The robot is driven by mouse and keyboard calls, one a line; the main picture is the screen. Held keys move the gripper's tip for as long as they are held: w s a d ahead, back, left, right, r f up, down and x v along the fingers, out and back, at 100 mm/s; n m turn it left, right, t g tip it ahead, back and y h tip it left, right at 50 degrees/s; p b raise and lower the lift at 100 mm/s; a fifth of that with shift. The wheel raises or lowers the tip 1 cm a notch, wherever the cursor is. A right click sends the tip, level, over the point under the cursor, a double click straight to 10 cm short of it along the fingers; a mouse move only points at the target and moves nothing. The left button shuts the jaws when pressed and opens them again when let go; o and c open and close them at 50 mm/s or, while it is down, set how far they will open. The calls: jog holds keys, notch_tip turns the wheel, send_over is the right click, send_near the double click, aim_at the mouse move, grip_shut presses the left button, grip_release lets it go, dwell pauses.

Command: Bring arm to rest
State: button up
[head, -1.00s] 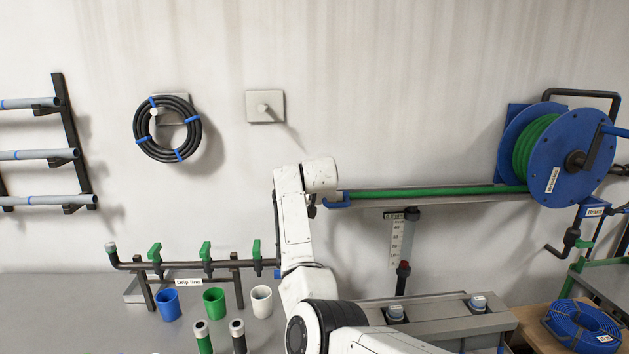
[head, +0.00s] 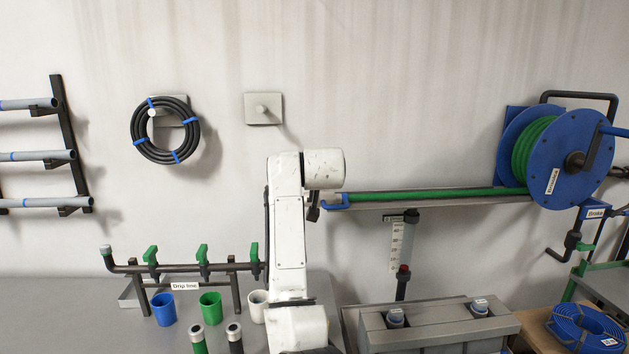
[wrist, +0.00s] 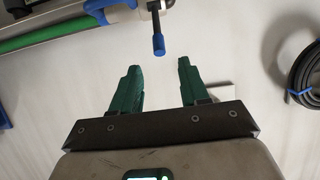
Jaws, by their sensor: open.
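My gripper (wrist: 159,66) shows in the wrist view with its two green fingers apart and nothing between them. In the head view my white arm (head: 291,225) stands upright in front of the wall, bent at the top towards the right. A small dark part (head: 313,206) shows below that bend, left of the green hose (head: 430,194). The fingers cannot be made out in the head view. In the wrist view the green hose (wrist: 45,37) and a blue-tipped dark rod (wrist: 158,45) lie beyond the fingers, apart from them.
The drip line (head: 190,267) with green valves stands left of my arm, with blue, green and white cups (head: 258,306) before it. A black hose coil (head: 166,130) and an empty peg (head: 263,108) are on the wall. The blue reel (head: 567,160) is at right. A grey box (head: 436,322) stands right of my arm.

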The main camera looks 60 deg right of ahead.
dwell(0.4)
jog(key=s+a+f+n+g+y, duration=0.1)
jog(key=s+a+f+n+y, duration=0.15)
jog(key=a+f, duration=0.5)
jog(key=s+a+f+n+g+y, duration=0.1)
jog(key=s+a+f, duration=0.3)
jog(key=f, duration=0.7)
jog(key=s+a+f+n+y, duration=0.1)
jog(key=s+a+f, duration=0.3)
jog(key=f, duration=0.5)
jog(key=s+a+f+n+g+y, duration=0.2)
jog(key=s+a+f, duration=0.5)
jog(key=s+a, duration=0.3)
jog(key=s+a+f+n+g+y, duration=0.2)
jog(key=s+a+f, duration=0.5)
jog(key=s, duration=0.8)
jog(key=a+g+y, duration=0.1)
jog(key=a, duration=0.2)
jog(key=shift+s+a+f+n+g, duration=0.15)
jog(key=shift+s+a+n+g, duration=0.1)
jog(key=shift+n+g, duration=0.1)
